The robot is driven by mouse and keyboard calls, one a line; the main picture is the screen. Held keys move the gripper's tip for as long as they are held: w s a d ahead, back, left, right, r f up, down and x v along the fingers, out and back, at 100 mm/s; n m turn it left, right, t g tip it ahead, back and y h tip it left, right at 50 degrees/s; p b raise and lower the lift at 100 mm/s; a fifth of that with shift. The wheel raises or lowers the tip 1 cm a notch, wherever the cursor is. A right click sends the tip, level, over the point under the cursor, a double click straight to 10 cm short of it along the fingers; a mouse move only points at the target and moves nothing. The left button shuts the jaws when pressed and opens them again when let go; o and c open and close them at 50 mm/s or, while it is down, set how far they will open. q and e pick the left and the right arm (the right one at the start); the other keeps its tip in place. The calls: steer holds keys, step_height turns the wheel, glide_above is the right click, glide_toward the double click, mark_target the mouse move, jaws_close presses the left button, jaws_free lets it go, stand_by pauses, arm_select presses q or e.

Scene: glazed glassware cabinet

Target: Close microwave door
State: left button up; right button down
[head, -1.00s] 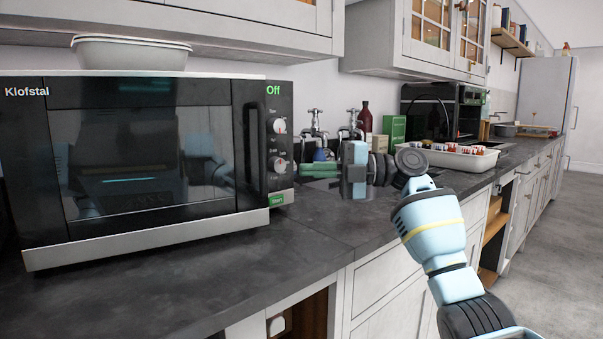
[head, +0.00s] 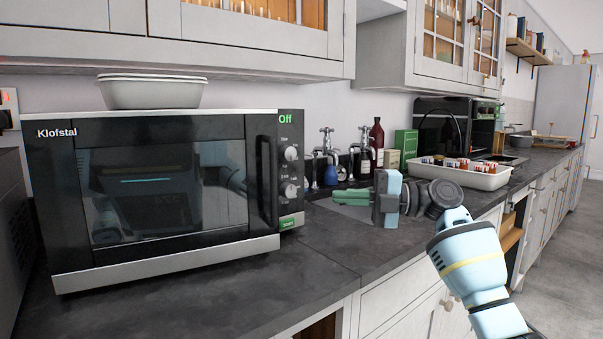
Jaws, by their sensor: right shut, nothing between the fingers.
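The microwave (head: 160,262) stands on the dark counter at the left, silver and black, labelled Klofstal, its display reading Off. Its dark glass door (head: 168,192) lies flush with the front, so it looks shut. The black vertical handle (head: 266,180) is at the door's right edge, beside the control panel (head: 290,165). My right gripper (head: 345,197) is to the right of the microwave, above the counter, with its green fingers pointing left toward the panel. It is shut and empty, apart from the microwave. My left gripper is not in view.
White bowls (head: 150,94) are stacked on the microwave. Taps (head: 327,150), a dark bottle (head: 376,140) and a green box (head: 406,143) stand behind my right gripper. A white tray (head: 485,180) of small items is farther right. The front counter (head: 220,300) is clear.

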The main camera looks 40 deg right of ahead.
steer(key=s+a+r+p, duration=0.2)
steer(key=s+a+p, duration=0.2)
steer(key=s+p, duration=0.2)
steer(key=shift+s+a+r, duration=0.2)
steer(key=shift+s+r, duration=0.2)
steer(key=shift+s, duration=0.6)
steer(key=w+d+p+x, duration=0.2)
steer(key=p+x, duration=0.2)
steer(key=x, duration=0.8)
steer(key=shift+w+a+p, duration=0.2)
steer(key=shift+w+p, duration=0.1)
steer(key=shift+w, duration=0.05)
steer(key=shift+f, duration=0.15)
